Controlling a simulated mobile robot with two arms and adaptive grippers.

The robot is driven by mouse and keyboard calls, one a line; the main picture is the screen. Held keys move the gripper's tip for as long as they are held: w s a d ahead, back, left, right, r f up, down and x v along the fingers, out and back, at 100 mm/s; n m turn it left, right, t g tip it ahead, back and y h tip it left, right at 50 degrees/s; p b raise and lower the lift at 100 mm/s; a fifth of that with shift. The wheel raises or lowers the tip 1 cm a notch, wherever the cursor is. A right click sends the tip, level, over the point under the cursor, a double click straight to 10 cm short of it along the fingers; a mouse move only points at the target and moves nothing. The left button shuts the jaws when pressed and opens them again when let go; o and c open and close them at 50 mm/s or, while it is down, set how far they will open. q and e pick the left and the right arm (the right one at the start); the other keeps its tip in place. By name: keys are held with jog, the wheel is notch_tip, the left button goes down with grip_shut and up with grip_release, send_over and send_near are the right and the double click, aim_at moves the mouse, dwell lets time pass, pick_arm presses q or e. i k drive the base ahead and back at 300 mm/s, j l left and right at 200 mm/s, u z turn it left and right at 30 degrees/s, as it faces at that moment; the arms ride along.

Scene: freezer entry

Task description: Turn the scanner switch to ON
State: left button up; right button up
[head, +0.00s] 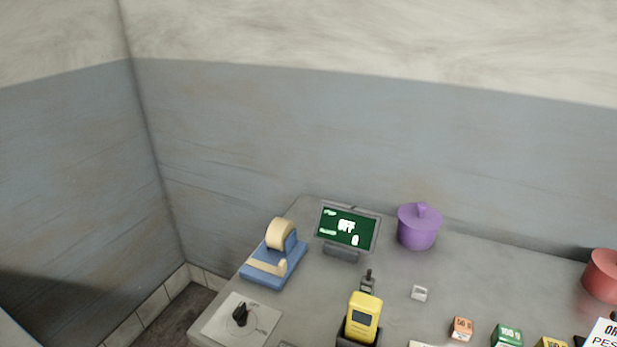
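A black rotary switch knob (240,313) sits on a pale plate (262,327) at the table's near left corner. Markings on the plate are too small to read. A yellow handheld scanner (365,309) with a small dark screen stands upright in a black holder (358,334) at the bottom middle. Neither of my grippers is in view.
The grey table (310,300) stands against the wall. A blue tape dispenser (275,262) is behind the plate.

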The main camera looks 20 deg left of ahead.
aim_at(240, 314)
jog(key=u, duration=1.3)
